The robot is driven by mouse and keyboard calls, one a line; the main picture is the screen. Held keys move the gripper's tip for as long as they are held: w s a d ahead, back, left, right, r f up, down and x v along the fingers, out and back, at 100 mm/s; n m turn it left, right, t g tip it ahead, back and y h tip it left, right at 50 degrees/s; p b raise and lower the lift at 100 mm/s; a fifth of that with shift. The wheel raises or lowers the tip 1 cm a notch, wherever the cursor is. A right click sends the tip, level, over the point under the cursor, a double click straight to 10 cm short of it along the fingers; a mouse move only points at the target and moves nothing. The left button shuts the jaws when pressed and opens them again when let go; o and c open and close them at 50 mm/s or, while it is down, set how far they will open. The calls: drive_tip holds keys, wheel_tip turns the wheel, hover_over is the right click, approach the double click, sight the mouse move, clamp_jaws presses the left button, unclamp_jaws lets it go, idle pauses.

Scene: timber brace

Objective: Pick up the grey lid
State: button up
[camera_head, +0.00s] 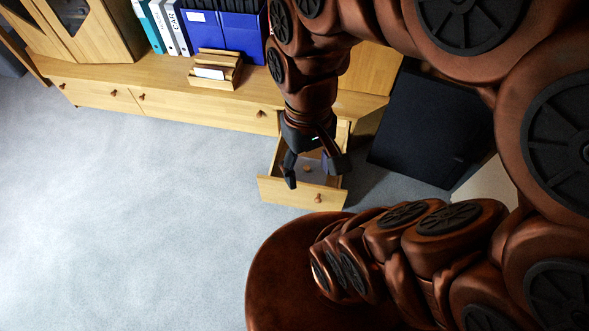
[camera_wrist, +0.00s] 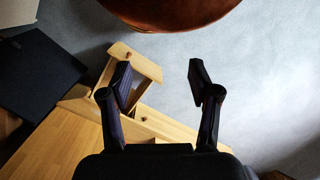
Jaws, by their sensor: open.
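My gripper (camera_head: 313,178) is open, pointing down over the pulled-out wooden drawer (camera_head: 275,192) in the head view. The drawer also shows in the wrist view (camera_wrist: 148,66), beyond the left finger. No lid is clearly visible there.
A low wooden cabinet (camera_head: 190,112) carries binders (camera_head: 165,25), a blue file box (camera_head: 225,35) and a wooden letter rack (camera_head: 215,70). A black panel-like object (camera_head: 425,130) stands right of the drawer. The grey carpet (camera_head: 120,220) at left is clear.

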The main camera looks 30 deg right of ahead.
drive_tip(key=w+d+f+m+y+b, duration=0.2)
drive_tip(key=w+f+m+y+b, duration=0.65)
drive_tip(key=w+f+b, duration=1.15)
drive_tip(key=m+t+y+b, duration=0.2)
drive_tip(key=m+t+b, duration=0.6)
drive_tip(key=m+b, duration=0.45)
hover_over(307, 168)
drive_tip(key=s, duration=0.2)
wheel_tip(307, 168, down, 43)
drive_tip(key=d+f+m+t+b, duration=0.1)
drive_tip(key=d+f, duration=0.1)
drive_tip(key=f, duration=0.2)
drive_tip(key=s+d+f+m+t+b, duration=0.1)
drive_tip(key=f+m, duration=0.1)
drive_tip(key=f, duration=0.2)
drive_tip(key=s+d+f+m+t+h+b, duration=0.1)
drive_tip(key=d+f, duration=0.1)
drive_tip(key=f, duration=0.2)
drive_tip(key=shift+d+m, duration=0.3)
drive_tip(key=shift+d, duration=0.05)
drive_tip(key=shift+w+a+f+b, duration=0.3)
drive_tip(key=shift+a+f+b, duration=0.1)
drive_tip(key=shift+b, duration=0.1)
drive_tip(key=shift+a+r+b+x, duration=0.15)
drive_tip(key=shift+b+x, duration=0.6)
drive_tip(key=shift+x, duration=0.85)
drive_tip(key=shift+a+r+b+x, duration=0.1)
drive_tip(key=shift+b+x, duration=0.6)
drive_tip(key=shift+x, duration=0.95)
drive_tip(key=shift+s, duration=0.1)
